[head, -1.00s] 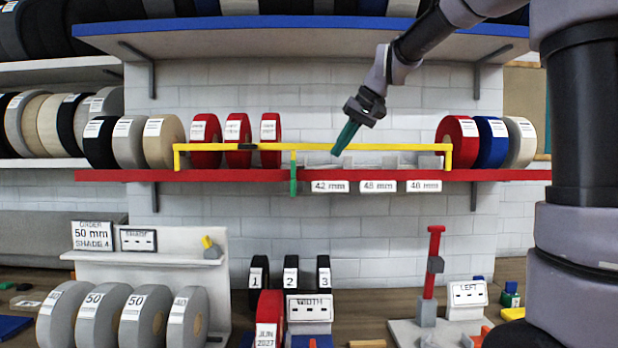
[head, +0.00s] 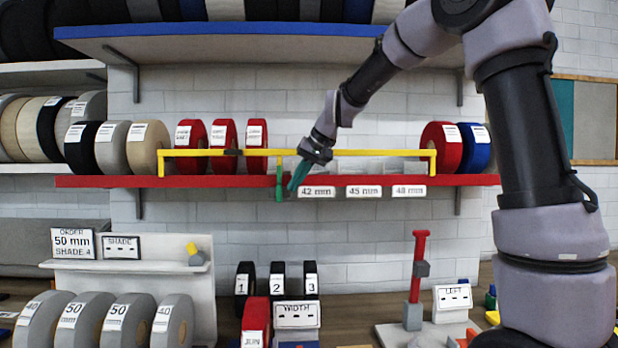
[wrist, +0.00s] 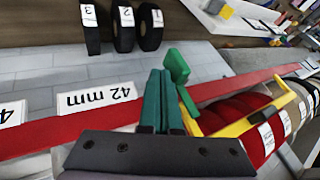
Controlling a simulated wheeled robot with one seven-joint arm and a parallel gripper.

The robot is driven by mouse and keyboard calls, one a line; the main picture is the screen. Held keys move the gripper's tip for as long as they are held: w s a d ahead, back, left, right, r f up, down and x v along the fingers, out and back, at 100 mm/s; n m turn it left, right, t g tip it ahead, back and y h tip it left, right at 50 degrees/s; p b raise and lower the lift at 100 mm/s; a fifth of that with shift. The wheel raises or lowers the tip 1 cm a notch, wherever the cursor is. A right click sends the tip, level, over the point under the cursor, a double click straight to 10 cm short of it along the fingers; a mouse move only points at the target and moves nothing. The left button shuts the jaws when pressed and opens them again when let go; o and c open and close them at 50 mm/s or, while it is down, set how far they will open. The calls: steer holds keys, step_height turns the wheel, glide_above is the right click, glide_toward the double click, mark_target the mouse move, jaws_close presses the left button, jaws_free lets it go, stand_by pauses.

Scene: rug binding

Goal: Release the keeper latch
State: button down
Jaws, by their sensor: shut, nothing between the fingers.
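The keeper latch is a green lever (head: 280,180) hanging from the yellow bar (head: 375,153) over the front edge of the red shelf. In the wrist view the green latch (wrist: 176,68) stands just right of my fingers, with its wider end at the top. My gripper (head: 292,187) has teal fingers pressed together, with nothing between them. It also shows in the wrist view (wrist: 158,75). The fingertips are close beside the latch, on its right in the head view. I cannot tell whether they touch it.
The red shelf (head: 240,181) carries red rolls (head: 222,133) behind the bar, left of the latch. Labels such as 42 mm (head: 317,192) line its front. A blue-edged shelf (head: 240,29) hangs above.

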steer(key=shift+a, duration=0.5)
steer(key=shift+a, duration=0.15)
